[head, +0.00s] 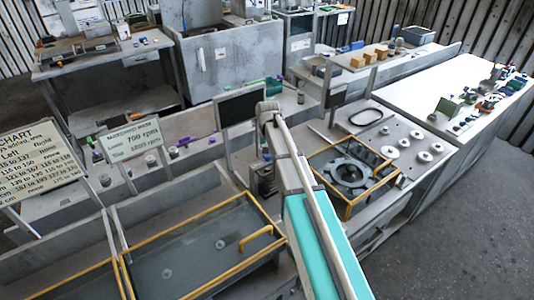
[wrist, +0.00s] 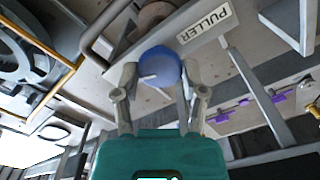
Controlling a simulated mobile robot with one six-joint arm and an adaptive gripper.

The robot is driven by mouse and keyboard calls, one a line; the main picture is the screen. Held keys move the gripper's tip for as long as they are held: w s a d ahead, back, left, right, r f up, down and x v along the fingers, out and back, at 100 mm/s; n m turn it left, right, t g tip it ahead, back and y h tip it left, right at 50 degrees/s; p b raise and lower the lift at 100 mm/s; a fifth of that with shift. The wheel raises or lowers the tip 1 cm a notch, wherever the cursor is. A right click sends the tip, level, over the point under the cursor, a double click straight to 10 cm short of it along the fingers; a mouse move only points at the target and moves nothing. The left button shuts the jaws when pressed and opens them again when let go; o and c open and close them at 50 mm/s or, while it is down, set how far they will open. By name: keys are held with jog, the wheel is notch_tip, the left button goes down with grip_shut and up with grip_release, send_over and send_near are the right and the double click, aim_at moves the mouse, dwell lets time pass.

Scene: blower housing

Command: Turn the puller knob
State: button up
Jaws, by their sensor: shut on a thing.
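The puller knob (wrist: 158,66) is a blue ball in the wrist view, beside a sign (wrist: 207,35) that reads PULLER. A small pale mark shows on its face. My gripper (wrist: 157,82) has its two grey fingers on either side of the knob and is shut on it. In the head view my arm reaches away over the bench, and its links hide the gripper and the knob.
A yellow-edged frame around a round dark housing (head: 349,172) stands right of my arm. A yellow-railed tray (head: 200,238) lies to the left. A dark screen (head: 241,107) and sign boards (head: 131,138) stand behind. Grey floor at lower right is clear.

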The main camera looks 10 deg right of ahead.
jog(key=shift+s, duration=0.15)
jog(key=o, duration=1.1)
jog(key=shift+c, duration=0.2)
jog(key=shift+o, duration=0.4)
jog(key=shift+r, duration=0.1)
